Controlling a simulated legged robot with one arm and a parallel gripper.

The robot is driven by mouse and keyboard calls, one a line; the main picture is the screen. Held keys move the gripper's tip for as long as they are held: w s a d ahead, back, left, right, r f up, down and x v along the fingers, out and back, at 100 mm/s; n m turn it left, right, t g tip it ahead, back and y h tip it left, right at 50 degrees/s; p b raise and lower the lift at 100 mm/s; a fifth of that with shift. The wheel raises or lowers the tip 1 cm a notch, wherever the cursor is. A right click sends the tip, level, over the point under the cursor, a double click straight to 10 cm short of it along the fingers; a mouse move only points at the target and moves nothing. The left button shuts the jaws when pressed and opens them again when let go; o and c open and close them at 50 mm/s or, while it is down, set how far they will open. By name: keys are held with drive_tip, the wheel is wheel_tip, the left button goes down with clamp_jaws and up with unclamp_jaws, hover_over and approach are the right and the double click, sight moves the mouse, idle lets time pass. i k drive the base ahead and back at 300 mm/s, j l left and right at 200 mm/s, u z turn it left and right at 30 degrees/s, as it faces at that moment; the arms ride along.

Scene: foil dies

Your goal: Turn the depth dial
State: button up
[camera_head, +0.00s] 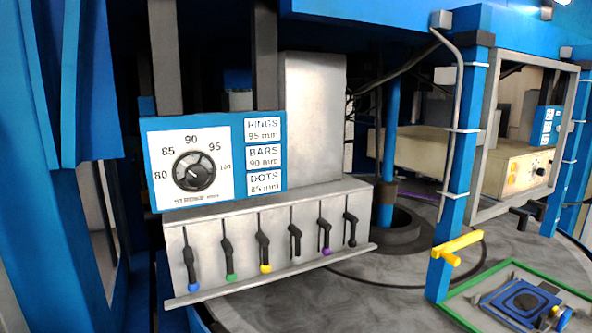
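The depth dial (194,171) is a round black knob on a white scale plate (160,190) on the blue panel, left of centre. The scale reads 80, 85, 90, 95 and 100, with small text below that looks like "STROKE mm". A light mark shows on the knob, but I cannot tell for certain which number it points at. Right of the dial, three labels (264,157) read RINGS 95 mm, BARS 90 mm and DOTS 85 mm. Nothing touches the dial. My gripper is not in view.
Several black levers (228,258), some with coloured knobs, hang on the grey sloped panel below the dial. A yellow handle (458,246) sticks out from a blue post at right. A green-edged tray (460,312) holds a blue device (520,300). The space before the dial looks clear.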

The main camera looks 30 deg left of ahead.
sight(540, 171)
drive_tip(key=u, duration=1.75)
drive_tip(key=k+l, duration=0.35)
drive_tip(key=l, duration=0.2)
drive_tip(key=k+l, duration=0.2)
drive_tip(key=l, duration=0.15)
drive_tip(key=k+l, duration=0.15)
drive_tip(key=l, duration=0.25)
drive_tip(key=k+l, duration=0.15)
drive_tip(key=l, duration=0.2)
drive_tip(key=k+l, duration=0.15)
drive_tip(key=l, duration=0.2)
drive_tip(key=k+l, duration=0.2)
drive_tip(key=l, duration=0.15)
drive_tip(key=k+l, duration=0.15)
drive_tip(key=l, duration=1.55)
drive_tip(key=i+l, duration=0.15)
drive_tip(key=l, duration=1.25)
